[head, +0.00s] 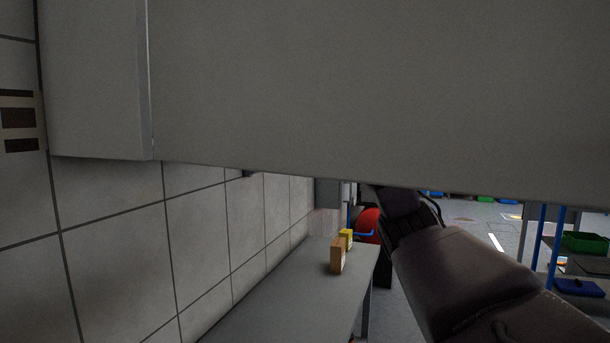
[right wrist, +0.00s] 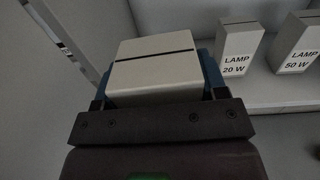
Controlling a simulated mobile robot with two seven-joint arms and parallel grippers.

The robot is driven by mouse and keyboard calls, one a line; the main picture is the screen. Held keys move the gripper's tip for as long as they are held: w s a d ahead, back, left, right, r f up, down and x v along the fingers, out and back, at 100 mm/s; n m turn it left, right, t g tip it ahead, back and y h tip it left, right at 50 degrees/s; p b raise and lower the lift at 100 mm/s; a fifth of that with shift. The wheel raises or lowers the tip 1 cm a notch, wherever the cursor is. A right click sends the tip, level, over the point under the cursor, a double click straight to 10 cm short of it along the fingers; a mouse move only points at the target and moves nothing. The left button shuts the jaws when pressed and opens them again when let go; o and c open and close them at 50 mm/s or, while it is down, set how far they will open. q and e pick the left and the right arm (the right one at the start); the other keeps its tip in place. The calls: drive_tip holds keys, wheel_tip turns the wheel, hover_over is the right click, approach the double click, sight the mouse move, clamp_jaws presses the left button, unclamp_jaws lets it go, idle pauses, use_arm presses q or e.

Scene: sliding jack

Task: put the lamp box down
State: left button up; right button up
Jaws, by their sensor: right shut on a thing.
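In the right wrist view my right gripper (right wrist: 157,82) is shut on a pale lamp box (right wrist: 155,68) with a dark line across its face. The blue fingers clasp it from both sides, and no label shows on the visible face. The held box is left of two labelled boxes, a "LAMP 20 W" box (right wrist: 239,48) and a "LAMP 50 W" box (right wrist: 300,45), which stand on a pale shelf (right wrist: 275,92). I cannot tell whether the held box touches the shelf. In the head view the gripper and box are hidden behind the grey cabinet (head: 370,90). My left gripper is not in view.
The cabinet fills the upper head view beside a tiled wall (head: 115,235). Below it, a grey bench (head: 285,290) carries a brown box (head: 336,258) and a yellow one (head: 346,234). At the right a rack holds a green bin (head: 584,242) and a blue bin (head: 579,287).

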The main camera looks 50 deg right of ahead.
drive_tip(key=f, duration=0.3)
drive_tip(key=a+f, duration=0.1)
drive_tip(key=shift+w+a+f, duration=0.1)
drive_tip(key=shift+w+f, duration=0.1)
drive_tip(key=shift+w, duration=0.15)
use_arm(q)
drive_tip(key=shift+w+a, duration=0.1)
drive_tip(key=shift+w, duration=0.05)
use_arm(e)
drive_tip(key=s+a+f, duration=0.1)
drive_tip(key=a+f, duration=0.2)
drive_tip(key=f, duration=1.4)
drive_tip(key=s+a+f, duration=0.1)
drive_tip(key=a+f, duration=0.2)
drive_tip(key=f, duration=1.4)
drive_tip(key=s+a+f, duration=0.1)
drive_tip(key=a+f, duration=0.2)
drive_tip(key=f, duration=1.5)
drive_tip(key=shift+s+a+y, duration=0.25)
drive_tip(key=shift+s+y, duration=0.05)
drive_tip(key=shift+s, duration=0.1)
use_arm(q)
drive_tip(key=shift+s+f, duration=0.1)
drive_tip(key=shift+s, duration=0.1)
use_arm(e)
drive_tip(key=shift+s, duration=0.15)
